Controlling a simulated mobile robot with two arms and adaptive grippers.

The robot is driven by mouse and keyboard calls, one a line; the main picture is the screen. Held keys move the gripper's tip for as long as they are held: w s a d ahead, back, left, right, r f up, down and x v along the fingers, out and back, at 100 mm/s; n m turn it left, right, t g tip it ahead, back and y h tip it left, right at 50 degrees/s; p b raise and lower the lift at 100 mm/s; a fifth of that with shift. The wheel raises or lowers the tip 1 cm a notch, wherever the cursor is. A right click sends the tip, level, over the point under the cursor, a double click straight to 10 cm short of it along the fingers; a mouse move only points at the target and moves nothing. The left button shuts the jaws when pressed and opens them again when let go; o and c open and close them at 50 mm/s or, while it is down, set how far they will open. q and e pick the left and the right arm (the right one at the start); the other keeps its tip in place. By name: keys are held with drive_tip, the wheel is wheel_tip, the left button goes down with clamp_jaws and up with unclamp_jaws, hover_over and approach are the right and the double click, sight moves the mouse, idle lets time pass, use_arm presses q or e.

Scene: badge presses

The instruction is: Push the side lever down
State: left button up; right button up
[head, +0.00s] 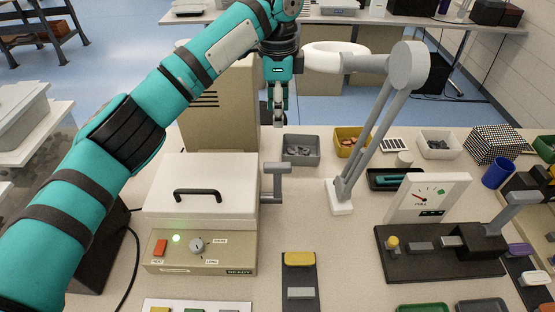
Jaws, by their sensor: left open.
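The grey side lever (275,182) sticks out from the right side of the white-lidded machine (204,193), with a short crossbar at its top. The machine has a black lid handle, a red button, a green light and a dial on its front. My left gripper (278,118) hangs pointing down above and behind the lever in the head view, apart from it and empty. Its fingers are small in the picture and partly overlap each other. My right gripper is not in view.
A grey desk lamp (372,125) stands right of my left gripper. A grey bin (301,150) sits behind the lever. A black device with a gauge panel (428,198) stands at right. A dark strip with yellow and grey blocks (299,275) lies in front. Table is bare right of the lever.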

sight(277, 165)
use_arm(q)
wheel_tip(277, 165, down, 16)
drive_tip(key=p, duration=0.3)
drive_tip(key=shift+f, duration=0.35)
drive_tip(key=shift+c, duration=0.2)
clamp_jaws()
